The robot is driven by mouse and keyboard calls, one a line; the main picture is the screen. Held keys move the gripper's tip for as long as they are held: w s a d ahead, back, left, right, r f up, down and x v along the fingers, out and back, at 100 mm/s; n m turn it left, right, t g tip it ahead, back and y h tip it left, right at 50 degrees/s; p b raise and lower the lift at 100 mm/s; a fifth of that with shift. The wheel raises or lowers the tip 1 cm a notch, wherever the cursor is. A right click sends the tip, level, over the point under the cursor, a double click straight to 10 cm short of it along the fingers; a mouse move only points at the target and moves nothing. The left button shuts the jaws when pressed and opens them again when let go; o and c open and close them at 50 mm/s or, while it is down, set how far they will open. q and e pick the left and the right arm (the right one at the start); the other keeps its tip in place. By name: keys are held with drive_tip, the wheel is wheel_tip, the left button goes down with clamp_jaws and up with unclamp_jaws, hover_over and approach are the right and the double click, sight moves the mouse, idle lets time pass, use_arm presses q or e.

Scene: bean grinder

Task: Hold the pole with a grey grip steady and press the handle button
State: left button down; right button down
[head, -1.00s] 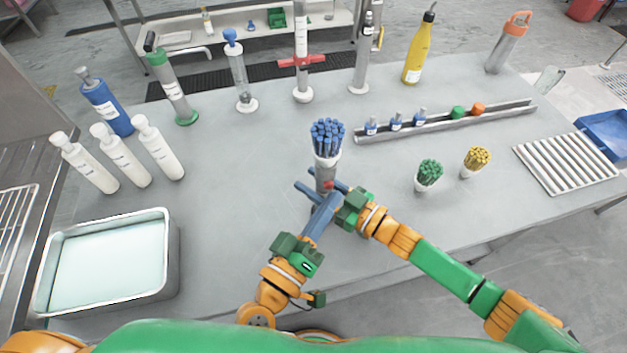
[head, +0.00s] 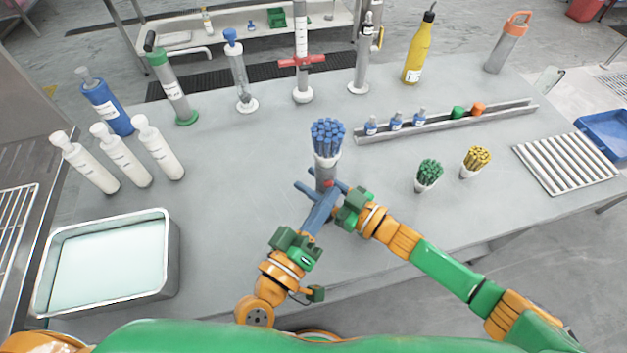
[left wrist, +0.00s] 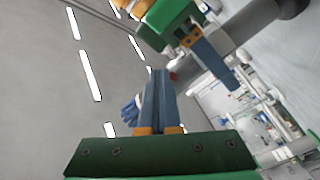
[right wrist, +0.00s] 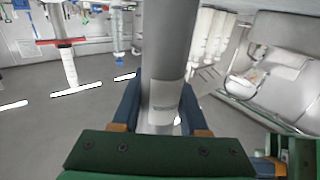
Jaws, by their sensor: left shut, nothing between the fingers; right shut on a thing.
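A grey upright pole (head: 326,173) stands near the front middle of the table, its white upper part filled with blue sticks (head: 327,136). In the right wrist view the grey pole (right wrist: 170,45) passes between the fingers of my right gripper (right wrist: 162,95), which is shut on it. In the head view my right gripper (head: 338,192) comes in from the right. A small red button (head: 328,184) shows on the pole's near side. My left gripper (head: 326,200) is shut and empty, its tips close to the red button (left wrist: 173,76); contact cannot be told.
Cups of green sticks (head: 429,174) and yellow sticks (head: 476,160) stand to the right. A rack with small bottles (head: 445,120) lies behind. A metal basin (head: 170,265) is at the left, with white bottles (head: 160,150) behind it. My two grippers are very close together.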

idle(0.3)
use_arm(q)
drive_tip(key=shift+s+d, duration=0.15)
drive_tip(key=shift+s, duration=0.3)
drive_tip(key=s+d, duration=0.1)
drive_tip(key=s, duration=0.4)
drive_tip(key=shift+s+d, duration=0.4)
use_arm(e)
drive_tip(key=shift+c, duration=1.8)
unclamp_jaws()
